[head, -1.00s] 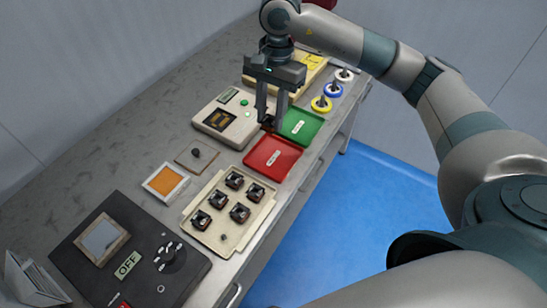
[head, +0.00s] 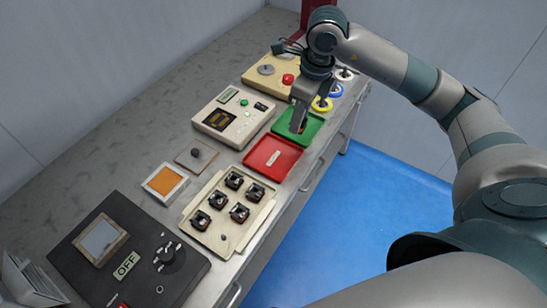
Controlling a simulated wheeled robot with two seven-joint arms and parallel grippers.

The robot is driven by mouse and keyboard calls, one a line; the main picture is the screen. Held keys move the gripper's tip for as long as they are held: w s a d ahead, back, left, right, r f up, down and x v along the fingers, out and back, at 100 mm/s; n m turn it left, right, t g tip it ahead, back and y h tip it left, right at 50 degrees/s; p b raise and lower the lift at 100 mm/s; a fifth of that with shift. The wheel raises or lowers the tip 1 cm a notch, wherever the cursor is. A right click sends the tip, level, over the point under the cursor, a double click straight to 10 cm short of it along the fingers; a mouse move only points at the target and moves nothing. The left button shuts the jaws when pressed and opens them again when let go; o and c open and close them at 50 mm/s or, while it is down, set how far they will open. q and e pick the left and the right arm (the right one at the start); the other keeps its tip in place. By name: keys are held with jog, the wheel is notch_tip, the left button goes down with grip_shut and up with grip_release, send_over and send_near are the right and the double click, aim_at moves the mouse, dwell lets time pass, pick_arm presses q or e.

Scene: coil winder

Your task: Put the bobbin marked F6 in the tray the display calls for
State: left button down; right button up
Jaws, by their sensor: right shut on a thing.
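My right gripper (head: 299,127) is over the green tray (head: 311,134), low and near its surface. It is shut on a small dark bobbin, which the fingers mostly hide; its marking cannot be read. The red tray (head: 272,163) lies just in front of the green one and holds only a white label. Several dark bobbins (head: 240,212) stand in the beige rack (head: 206,240), with one bare peg at its front corner. The display (head: 219,120) on the cream winder box shows amber marks too small to read. My left gripper is not in view.
A black control box (head: 90,250) with a knob and an OFF label stands at the front left. An orange-topped pad (head: 166,182) and a small plate with a black knob (head: 196,155) lie mid-bench. Yellow, blue and white spools (head: 336,90) line the right edge.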

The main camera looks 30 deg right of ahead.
aim_at(301, 133)
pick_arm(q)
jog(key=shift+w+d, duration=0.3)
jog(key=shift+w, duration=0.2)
pick_arm(e)
jog(key=d+m, duration=0.1)
jog(key=m, duration=0.2)
jog(key=s+d+m+h, duration=0.1)
jog(key=d+m, duration=0.1)
jog(key=m, duration=0.1)
jog(key=d+m, duration=0.1)
jog(key=m, duration=0.3)
jog(key=shift+s+d+f, duration=0.2)
jog(key=shift+s+d, duration=0.05)
jog(key=shift+d, duration=0.05)
